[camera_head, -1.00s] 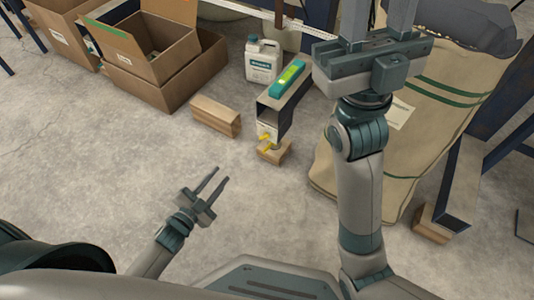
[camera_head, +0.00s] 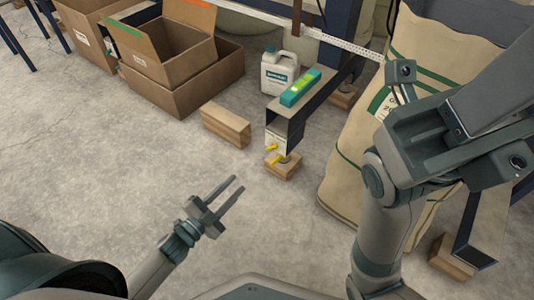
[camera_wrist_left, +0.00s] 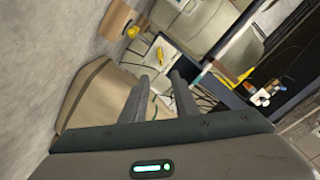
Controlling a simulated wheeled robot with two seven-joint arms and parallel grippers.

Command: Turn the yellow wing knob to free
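A small yellow wing knob (camera_head: 272,147) sits at the near end of a dark beam (camera_head: 290,115), by a pale plate. A second yellow part (camera_head: 281,159) shows just below it, above a wooden block (camera_head: 283,168). Which is the task's knob I cannot tell. My left gripper (camera_head: 238,185) is open and empty, below and left of the beam end, apart from it. In the left wrist view its two fingers (camera_wrist_left: 160,82) stand apart with nothing between them. Yellow parts (camera_wrist_left: 132,32) show ahead of them. My right gripper (camera_head: 440,140) is large at right; its fingertips are unclear.
A green level (camera_head: 300,87) lies on the beam. A white jug (camera_head: 279,73), a loose wooden block (camera_head: 226,125) and cardboard boxes (camera_head: 180,70) stand behind and left. A large sack (camera_head: 345,170) stands right of the beam, partly behind my right arm.

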